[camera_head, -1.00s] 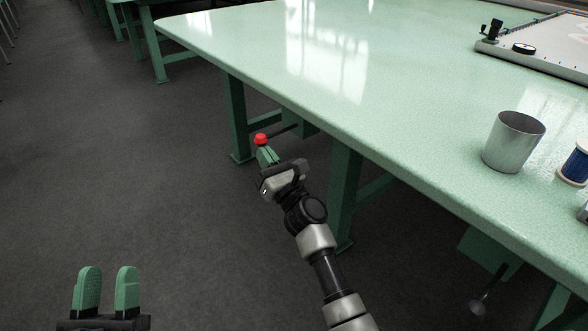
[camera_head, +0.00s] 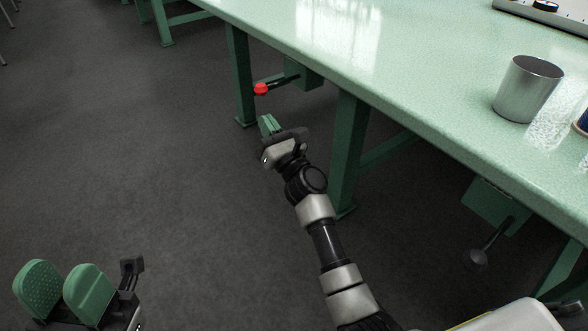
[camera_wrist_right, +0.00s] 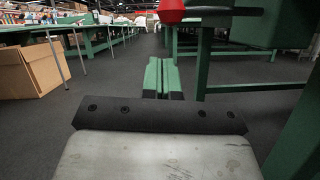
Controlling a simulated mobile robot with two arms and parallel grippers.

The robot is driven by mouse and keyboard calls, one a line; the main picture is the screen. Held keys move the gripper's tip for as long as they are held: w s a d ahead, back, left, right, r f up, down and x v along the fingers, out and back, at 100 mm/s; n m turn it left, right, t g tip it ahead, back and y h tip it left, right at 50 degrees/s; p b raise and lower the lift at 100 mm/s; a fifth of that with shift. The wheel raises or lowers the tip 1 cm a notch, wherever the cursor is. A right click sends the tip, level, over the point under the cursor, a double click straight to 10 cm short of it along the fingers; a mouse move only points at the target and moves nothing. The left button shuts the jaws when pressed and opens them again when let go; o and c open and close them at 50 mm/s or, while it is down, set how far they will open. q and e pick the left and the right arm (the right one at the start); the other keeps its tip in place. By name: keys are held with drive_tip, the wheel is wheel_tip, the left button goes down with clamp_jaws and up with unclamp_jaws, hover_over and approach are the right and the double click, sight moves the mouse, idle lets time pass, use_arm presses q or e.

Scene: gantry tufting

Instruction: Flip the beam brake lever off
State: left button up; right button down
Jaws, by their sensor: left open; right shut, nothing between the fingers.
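The beam brake lever is a dark rod with a red knob (camera_head: 261,88), sticking out to the left from a green box (camera_head: 300,74) under the table edge. In the right wrist view the red knob (camera_wrist_right: 171,11) is at the top, above the fingers. My right gripper (camera_head: 268,124) is shut and empty, below and apart from the knob in the head view. It also shows in the right wrist view (camera_wrist_right: 161,75), fingers together. My left gripper (camera_head: 63,287) is open and empty at the lower left, over the floor, far from the lever.
The green table (camera_head: 400,80) fills the upper right, with a metal cup (camera_head: 527,90) near its edge. Green table legs (camera_head: 347,150) stand close to my right arm. A second lever with a dark knob (camera_head: 476,259) hangs at the right. Open floor lies left.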

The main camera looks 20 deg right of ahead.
drive_tip(key=v, duration=1)
drive_tip(key=shift+a, duration=0.15)
